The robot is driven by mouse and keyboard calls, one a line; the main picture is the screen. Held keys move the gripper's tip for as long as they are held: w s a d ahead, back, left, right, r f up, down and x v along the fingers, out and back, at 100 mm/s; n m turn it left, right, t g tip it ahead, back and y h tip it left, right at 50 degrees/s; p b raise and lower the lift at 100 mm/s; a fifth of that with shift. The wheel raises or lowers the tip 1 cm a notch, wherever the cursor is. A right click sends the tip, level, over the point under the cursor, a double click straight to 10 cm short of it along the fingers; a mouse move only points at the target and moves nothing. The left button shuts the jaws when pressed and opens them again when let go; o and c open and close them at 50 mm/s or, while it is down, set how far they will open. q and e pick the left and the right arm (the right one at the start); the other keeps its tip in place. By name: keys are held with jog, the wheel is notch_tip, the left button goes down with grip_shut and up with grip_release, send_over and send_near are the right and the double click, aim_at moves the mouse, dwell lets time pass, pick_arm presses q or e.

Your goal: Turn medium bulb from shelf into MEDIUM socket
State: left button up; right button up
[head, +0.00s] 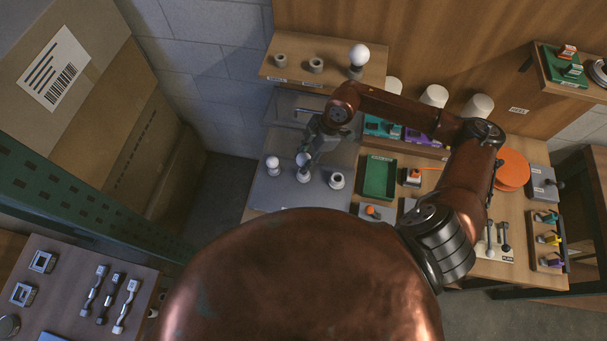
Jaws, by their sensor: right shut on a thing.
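My right gripper (306,151) points down over the grey board and is shut on the medium bulb (303,160). This white bulb is upright at the middle socket (303,175), directly over its opening. I cannot tell how far its base is in the socket; the gripper partly hides the bulb. A smaller white bulb (272,162) stands in the left socket, and the right socket (337,181) is empty. The wooden shelf (335,47) holds two empty holders (316,65) and a large bulb (358,56) in a third. My left gripper is out of view.
A green tray (379,177), an orange disc (512,170) and small coloured parts (549,238) lie to the right on the workbench. White cylinders (434,95) stand behind my right arm. Large cardboard boxes (60,85) fill the left. Another table (75,290) with metal parts is lower left.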

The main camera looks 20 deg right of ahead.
jog(key=shift+f+b, duration=0.6)
jog(key=shift+f, duration=0.55)
dwell(0.4)
jog(key=shift+f, duration=0.55)
dwell(1.7)
jog(key=o, duration=0.3)
jog(key=c, duration=0.3)
jog(key=shift+s+f, duration=0.1)
jog(key=shift+f, duration=0.1)
dwell(0.3)
jog(key=shift+m+t+h+p, duration=0.4)
jog(key=shift+m+t+p, duration=0.4)
jog(key=shift+m+p, duration=1.65)
jog(key=shift+m+t+h+p, duration=0.35)
jog(key=shift+m+p, duration=0.6)
jog(key=shift+p, duration=1.05)
